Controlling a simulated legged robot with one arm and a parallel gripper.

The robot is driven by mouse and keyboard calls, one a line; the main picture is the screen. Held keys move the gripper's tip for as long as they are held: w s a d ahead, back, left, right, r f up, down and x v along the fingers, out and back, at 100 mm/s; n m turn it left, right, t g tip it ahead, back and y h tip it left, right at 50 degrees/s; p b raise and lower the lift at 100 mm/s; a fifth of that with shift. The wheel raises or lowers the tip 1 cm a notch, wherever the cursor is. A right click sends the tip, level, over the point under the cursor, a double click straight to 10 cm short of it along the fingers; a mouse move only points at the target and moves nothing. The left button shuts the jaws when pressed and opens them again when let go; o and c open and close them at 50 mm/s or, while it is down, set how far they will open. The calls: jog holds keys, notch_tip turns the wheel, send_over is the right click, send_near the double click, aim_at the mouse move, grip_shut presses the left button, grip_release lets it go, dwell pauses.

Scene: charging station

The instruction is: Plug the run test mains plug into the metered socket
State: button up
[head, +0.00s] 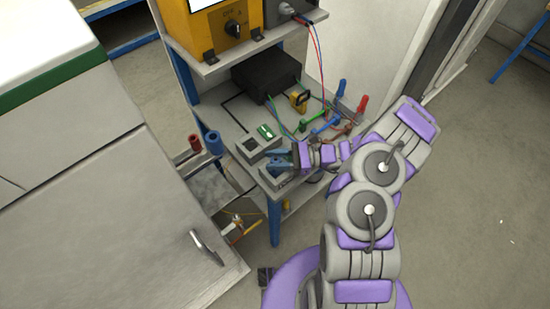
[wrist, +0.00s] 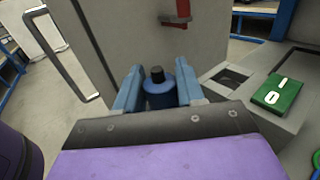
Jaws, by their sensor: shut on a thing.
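My gripper (head: 279,163) is over the left front part of the shelf, its blue fingers pointing left. In the wrist view my gripper (wrist: 158,92) has its fingers on both sides of a blue plug-like body with a black top (wrist: 158,90), which stands upright between them. Its lower part is hidden behind the gripper, and I cannot make it out in the head view. A grey box (head: 262,141) with a dark square socket recess (wrist: 232,78) and a green 1/0 switch (wrist: 274,93) is just beyond the gripper, to the right in the wrist view. Whether it carries the meter cannot be told.
A grey cabinet (head: 110,210) with a door handle stands close on the left. Blue (head: 213,142) and red (head: 195,142) cylinders stand by the shelf's left edge. A black box (head: 266,73), coloured leads and a yellow instrument (head: 215,28) are behind. Open floor lies right.

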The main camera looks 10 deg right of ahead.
jog(key=shift+f, duration=0.25)
jog(key=o, duration=1.2)
jog(key=shift+c, duration=0.2)
jog(key=shift+d, duration=0.15)
jog(key=d+p, duration=0.2)
jog(key=d, duration=1.5)
jog(key=shift+s, duration=0.3)
jog(key=shift+d+f, duration=0.1)
